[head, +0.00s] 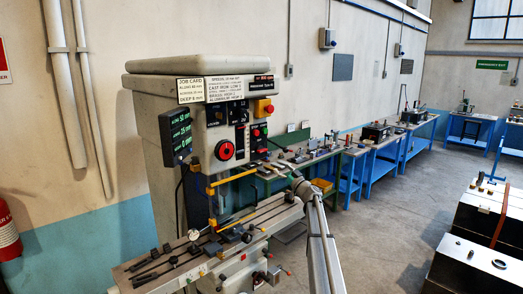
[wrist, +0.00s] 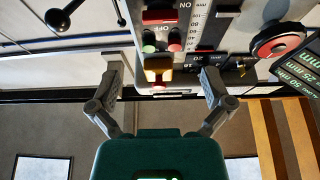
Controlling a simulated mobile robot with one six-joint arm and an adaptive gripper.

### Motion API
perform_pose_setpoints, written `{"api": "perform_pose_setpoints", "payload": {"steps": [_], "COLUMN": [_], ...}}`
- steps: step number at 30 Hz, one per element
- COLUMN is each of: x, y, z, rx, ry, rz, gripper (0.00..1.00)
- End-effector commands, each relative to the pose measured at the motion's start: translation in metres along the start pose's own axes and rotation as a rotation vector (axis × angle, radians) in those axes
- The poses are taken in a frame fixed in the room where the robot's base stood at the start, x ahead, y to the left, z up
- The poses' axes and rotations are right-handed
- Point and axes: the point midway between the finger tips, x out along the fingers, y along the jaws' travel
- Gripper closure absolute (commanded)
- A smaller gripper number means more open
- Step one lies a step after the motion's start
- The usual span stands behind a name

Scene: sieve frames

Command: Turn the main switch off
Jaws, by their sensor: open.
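The control panel on the grey milling machine (head: 200,95) carries a red knob on a yellow block (head: 263,107) at its upper right, which looks like the main switch; I cannot read a label for it. The yellow block shows in the wrist view (wrist: 158,64), where the panel appears upside down, with red at its lower edge. My gripper (wrist: 161,72) is open, and its fingers stand either side of the yellow block in that picture. I see no contact and cannot tell the gap. I cannot make out the gripper in the head view.
A large red dial (head: 224,149) and small coloured buttons (head: 256,132) sit lower on the panel. A dark readout box (head: 176,136) juts out at left. The machine table (head: 150,262) lies below.

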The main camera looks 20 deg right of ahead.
Motion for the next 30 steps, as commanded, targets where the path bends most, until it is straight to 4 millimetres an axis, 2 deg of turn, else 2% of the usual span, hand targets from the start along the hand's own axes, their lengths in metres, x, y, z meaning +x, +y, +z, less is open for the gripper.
{"api": "perform_pose_setpoints", "payload": {"steps": [11,16,23,30], "x": [0.001,0.009,0.034,0.07], "y": [0.0,0.0,0.001,0.001], "z": [0.0,0.0,-0.002,-0.002], "rx": [0.001,0.001,0.002,0.001], "ry": [0.0,-0.001,0.0,-0.001], "rz": [-0.001,-0.001,-0.001,-0.001], "gripper": [0.0,0.0,0.0,0.0]}}
